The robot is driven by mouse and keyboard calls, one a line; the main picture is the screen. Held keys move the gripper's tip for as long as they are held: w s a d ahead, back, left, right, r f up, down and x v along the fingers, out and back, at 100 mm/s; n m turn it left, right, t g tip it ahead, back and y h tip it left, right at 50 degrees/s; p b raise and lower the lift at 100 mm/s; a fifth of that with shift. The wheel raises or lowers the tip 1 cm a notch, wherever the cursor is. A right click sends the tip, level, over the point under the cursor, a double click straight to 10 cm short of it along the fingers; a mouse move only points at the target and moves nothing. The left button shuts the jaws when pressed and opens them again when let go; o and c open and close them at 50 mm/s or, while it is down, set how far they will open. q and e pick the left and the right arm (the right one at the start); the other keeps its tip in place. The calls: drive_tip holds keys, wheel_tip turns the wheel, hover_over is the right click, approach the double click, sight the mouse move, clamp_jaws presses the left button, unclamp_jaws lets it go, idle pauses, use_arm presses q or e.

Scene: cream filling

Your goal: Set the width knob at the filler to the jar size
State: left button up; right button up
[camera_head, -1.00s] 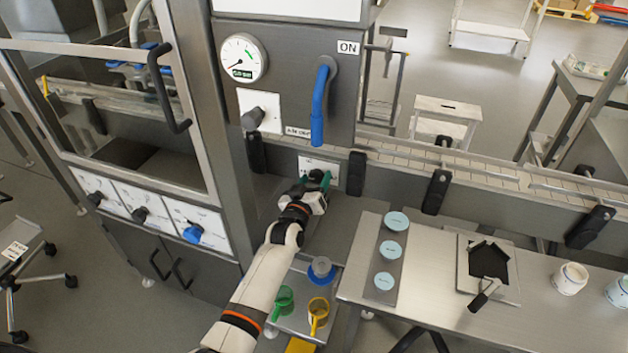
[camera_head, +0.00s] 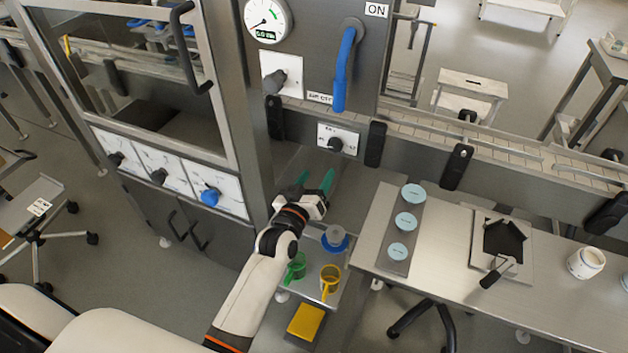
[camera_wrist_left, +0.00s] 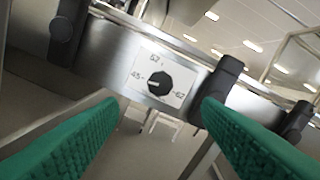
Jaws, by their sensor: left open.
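The width knob (camera_head: 335,145) is a small black knob on a white plate (camera_head: 350,139) on the conveyor's front wall. In the left wrist view the knob (camera_wrist_left: 158,83) sits among the marks 45, 52 and 62; its pale line appears to point left, toward 45. My left gripper (camera_head: 316,183) is open and empty, below and left of the knob and apart from it. Its green fingers (camera_wrist_left: 160,135) frame the knob's lower sides in the wrist view. Three lids with pale blue tops (camera_head: 405,221) lie on a strip on the table. A white jar (camera_head: 586,262) stands at the right.
Black clamps (camera_head: 375,144) stand on both sides of the knob plate. A blue lever (camera_head: 345,70) and a grey knob (camera_head: 274,81) are above. A small tray below my gripper holds a green cup (camera_head: 296,266), a yellow cup (camera_head: 330,279) and a blue item (camera_head: 334,238).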

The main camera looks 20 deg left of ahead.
use_arm(q)
drive_tip(key=shift+s, duration=0.3)
